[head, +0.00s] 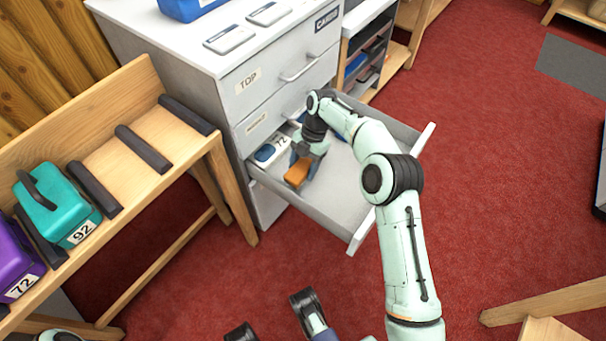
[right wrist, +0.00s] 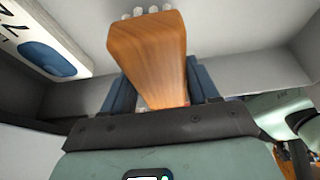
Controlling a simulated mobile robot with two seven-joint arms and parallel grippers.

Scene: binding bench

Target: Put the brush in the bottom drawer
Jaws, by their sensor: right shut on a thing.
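The brush (head: 297,172) has an orange-brown wooden body. My right gripper (head: 304,155) is shut on it, inside the open drawer (head: 345,190). In the right wrist view the brush (right wrist: 148,50) sticks out between the blue fingers, with pale tufts at its far end. The drawer is pulled out below the closed drawers labelled TOP and, less clearly, MIDDLE; its own label is not visible. I cannot tell whether the brush touches the drawer floor.
A wooden rack (head: 150,150) at left holds a teal case (head: 58,205) and a purple case (head: 15,262). A shelf unit (head: 368,45) stands behind.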

